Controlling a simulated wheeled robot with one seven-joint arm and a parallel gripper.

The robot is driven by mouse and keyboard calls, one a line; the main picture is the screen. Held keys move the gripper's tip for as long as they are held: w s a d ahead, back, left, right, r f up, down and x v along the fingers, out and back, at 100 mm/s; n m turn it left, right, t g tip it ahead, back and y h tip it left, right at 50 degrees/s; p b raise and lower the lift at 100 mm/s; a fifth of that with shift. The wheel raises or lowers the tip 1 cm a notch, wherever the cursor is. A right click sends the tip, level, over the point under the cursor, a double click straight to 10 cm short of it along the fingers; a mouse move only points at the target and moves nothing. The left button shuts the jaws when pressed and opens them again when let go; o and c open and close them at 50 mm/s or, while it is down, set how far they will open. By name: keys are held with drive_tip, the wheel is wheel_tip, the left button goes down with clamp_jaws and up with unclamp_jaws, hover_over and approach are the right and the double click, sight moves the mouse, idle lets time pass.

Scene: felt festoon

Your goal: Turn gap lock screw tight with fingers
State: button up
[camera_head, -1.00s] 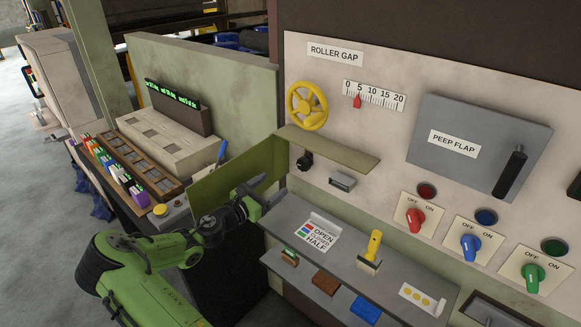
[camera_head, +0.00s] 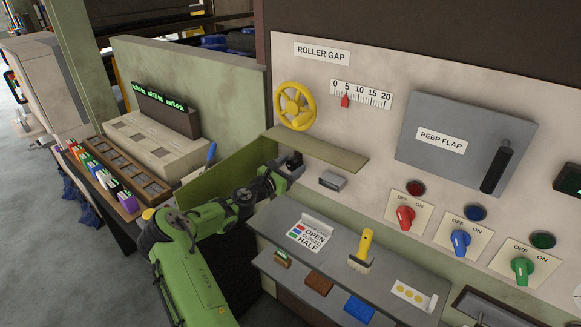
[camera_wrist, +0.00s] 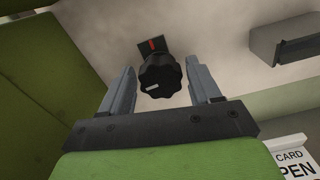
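The gap lock screw is a black lobed knob (camera_wrist: 160,76) with a white mark on its face and a small black plate with a red mark behind it. In the wrist view my gripper (camera_wrist: 160,72) is open, with one grey finger on each side of the knob and a visible gap on both sides. In the head view my gripper (camera_head: 284,172) is at the panel below the yellow handwheel (camera_head: 295,106), and it partly covers the knob (camera_head: 293,159). The roller gap scale (camera_head: 361,95) has its red pointer near 5.
A green shelf-like cover (camera_head: 316,148) juts out just above the knob, and a green side panel (camera_head: 232,165) stands to its left. A grey box-shaped fitting (camera_head: 332,181) is at right. Below, a grey ledge (camera_head: 335,252) holds a card (camera_head: 310,232) and a yellow-handled brush (camera_head: 363,246).

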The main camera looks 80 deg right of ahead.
drive_tip(key=c, duration=0.8)
drive_tip(key=shift+m, duration=0.4)
drive_tip(key=m+b, duration=0.2)
drive_tip(key=m, duration=0.2)
drive_tip(key=shift+s+f+b, duration=0.1)
drive_tip(key=shift+b, duration=0.25)
drive_tip(key=m+b, duration=0.3)
drive_tip(key=m, duration=0.1)
drive_tip(key=shift+m, duration=0.3)
drive_tip(key=m+b, duration=0.4)
drive_tip(key=m, duration=0.1)
drive_tip(key=shift+f, duration=0.2)
drive_tip(key=shift+m+b, duration=2.15)
drive_tip(key=shift+m, duration=0.35)
